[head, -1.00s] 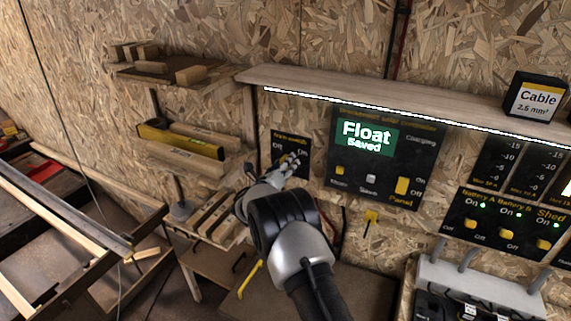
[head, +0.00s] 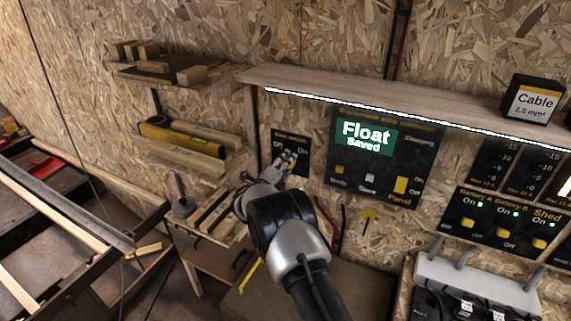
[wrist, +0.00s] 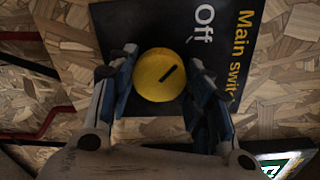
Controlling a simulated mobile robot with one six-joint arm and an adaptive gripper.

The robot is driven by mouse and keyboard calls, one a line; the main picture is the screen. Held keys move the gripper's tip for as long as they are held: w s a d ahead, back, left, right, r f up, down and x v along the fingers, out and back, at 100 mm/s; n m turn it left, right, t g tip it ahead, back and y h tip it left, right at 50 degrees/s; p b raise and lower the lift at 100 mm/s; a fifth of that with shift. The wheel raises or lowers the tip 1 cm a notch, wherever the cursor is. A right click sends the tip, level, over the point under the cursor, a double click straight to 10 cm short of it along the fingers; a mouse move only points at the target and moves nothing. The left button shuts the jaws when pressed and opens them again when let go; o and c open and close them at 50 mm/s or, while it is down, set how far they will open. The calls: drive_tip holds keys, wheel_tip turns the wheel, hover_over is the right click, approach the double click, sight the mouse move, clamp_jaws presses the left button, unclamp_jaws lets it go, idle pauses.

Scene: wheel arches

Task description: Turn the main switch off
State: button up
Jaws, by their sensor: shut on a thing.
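The main switch is a round yellow knob (wrist: 160,75) on a black panel (wrist: 115,25). In the wrist view the "Off" label stands up and right of the knob. A short dark line on the knob slants toward that label. My gripper (wrist: 161,88) is shut on the knob, one finger on each side. In the head view my gripper (head: 287,161) is at the lower part of the same black panel (head: 303,143), left of the display panel. My fingers hide the knob there.
A control panel (head: 428,160) with a green "Float Saved" display is just right of the switch. A wooden shelf (head: 380,99) runs above. A shelf with a yellow level (head: 180,139) is at the left. Breaker panels (head: 478,233) are at the right.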

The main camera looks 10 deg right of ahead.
idle(0.4)
drive_tip(key=o, duration=1.1)
drive_tip(key=shift+c, duration=0.2)
drive_tip(key=shift+s, duration=0.1)
drive_tip(key=v, duration=1.2)
drive_tip(key=shift+r, duration=0.1)
